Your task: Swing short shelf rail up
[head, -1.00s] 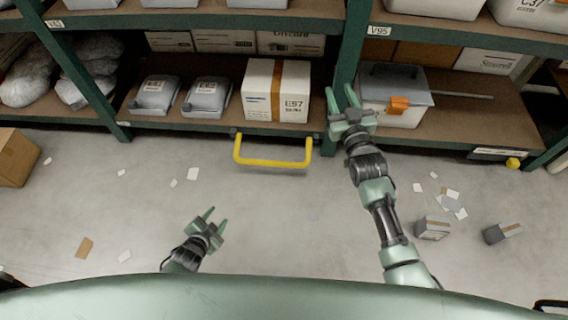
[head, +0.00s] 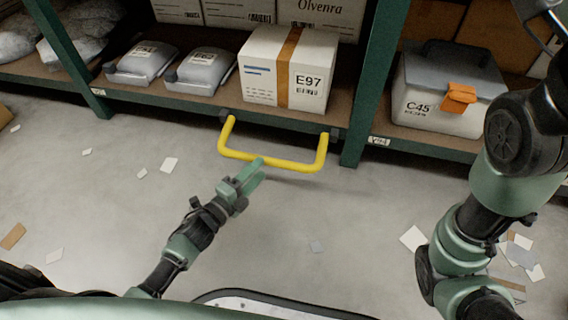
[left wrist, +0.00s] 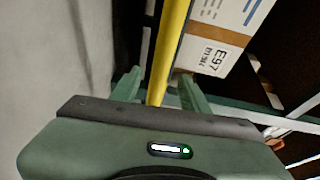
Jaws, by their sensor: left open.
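The short yellow shelf rail (head: 270,163) is a U-shaped bar on two dark pivots at the shelf's front edge. It hangs low, out over the floor in front of the E97 box. My left gripper (head: 254,172) is just in front of its crossbar, left of the middle. In the left wrist view the yellow rail (left wrist: 170,48) passes between the open fingers of my left gripper (left wrist: 159,80). I cannot tell whether the fingertips reach past it. My right arm crosses the right side of the head view, and its gripper is out of the picture.
The E97 box (head: 288,68) and two grey bagged parcels (head: 142,62) stand on the shelf behind the rail. A C45 bin (head: 447,92) with an orange latch is right of the green upright (head: 374,85). Paper scraps litter the open floor.

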